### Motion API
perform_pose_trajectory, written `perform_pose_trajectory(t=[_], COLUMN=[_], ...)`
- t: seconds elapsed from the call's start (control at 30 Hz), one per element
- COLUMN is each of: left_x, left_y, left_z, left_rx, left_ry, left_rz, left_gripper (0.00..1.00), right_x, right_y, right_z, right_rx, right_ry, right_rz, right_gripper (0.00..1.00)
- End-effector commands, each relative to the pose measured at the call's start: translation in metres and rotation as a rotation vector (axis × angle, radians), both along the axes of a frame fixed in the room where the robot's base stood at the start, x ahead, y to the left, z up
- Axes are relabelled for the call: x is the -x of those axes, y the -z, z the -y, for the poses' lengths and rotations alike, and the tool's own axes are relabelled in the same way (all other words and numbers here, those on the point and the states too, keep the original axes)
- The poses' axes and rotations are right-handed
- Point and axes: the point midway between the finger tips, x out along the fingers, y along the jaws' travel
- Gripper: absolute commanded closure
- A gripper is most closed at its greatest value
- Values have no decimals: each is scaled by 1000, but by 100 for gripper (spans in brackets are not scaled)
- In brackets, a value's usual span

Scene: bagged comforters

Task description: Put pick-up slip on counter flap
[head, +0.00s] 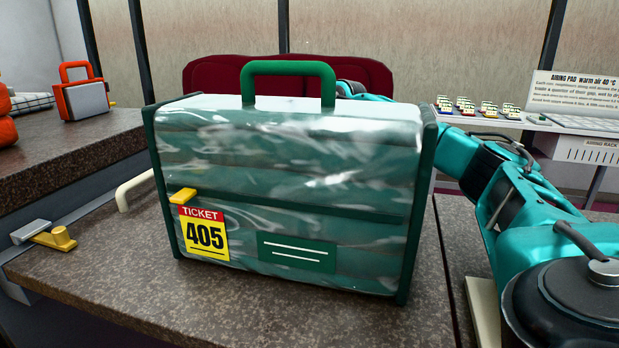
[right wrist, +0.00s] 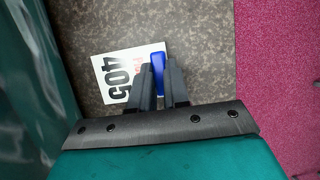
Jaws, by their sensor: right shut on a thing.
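The pick-up slip (right wrist: 118,75) is a white card printed 405, seen in the right wrist view with a blue tab (right wrist: 158,60) at its edge. My right gripper (right wrist: 160,85) is shut on the blue tab. The slip is over the brown speckled counter surface (right wrist: 196,45); I cannot tell whether it touches. In the head view, the counter top (head: 230,310) bears a large green bagged comforter (head: 290,180) with a yellow 405 ticket (head: 205,235). My right arm reaches behind this bag, which hides the slip and gripper there. My left gripper is not in view.
The bag's green side (right wrist: 35,90) is left of my right gripper, and pink floor (right wrist: 280,80) lies beyond the counter edge at right. A higher counter (head: 60,150) with a small orange-handled case (head: 82,98) is at left. A cream handle (head: 133,190) and yellow latch (head: 55,238) are near it.

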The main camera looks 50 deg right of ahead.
Motion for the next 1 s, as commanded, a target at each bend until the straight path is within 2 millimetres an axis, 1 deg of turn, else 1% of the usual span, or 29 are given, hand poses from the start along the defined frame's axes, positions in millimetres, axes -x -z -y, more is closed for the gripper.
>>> perform_pose_trajectory(t=[0.63, 0.67, 0.93, 0.97, 1.0], left_x=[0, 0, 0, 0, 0], left_y=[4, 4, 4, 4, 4], left_z=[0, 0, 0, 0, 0], left_rx=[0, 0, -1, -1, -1], left_ry=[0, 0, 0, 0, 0], left_rz=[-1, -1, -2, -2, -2], left_gripper=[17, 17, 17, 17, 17], right_x=[0, 0, 0, 0, 0], right_y=[10, 10, 10, 10, 10], right_z=[0, 0, 0, 0, 0], right_rx=[0, 0, 0, 0, 0], right_ry=[-1, -1, 0, 0, 0], right_rz=[0, 0, 0, 0, 0], right_gripper=[100, 83, 57, 55, 55])
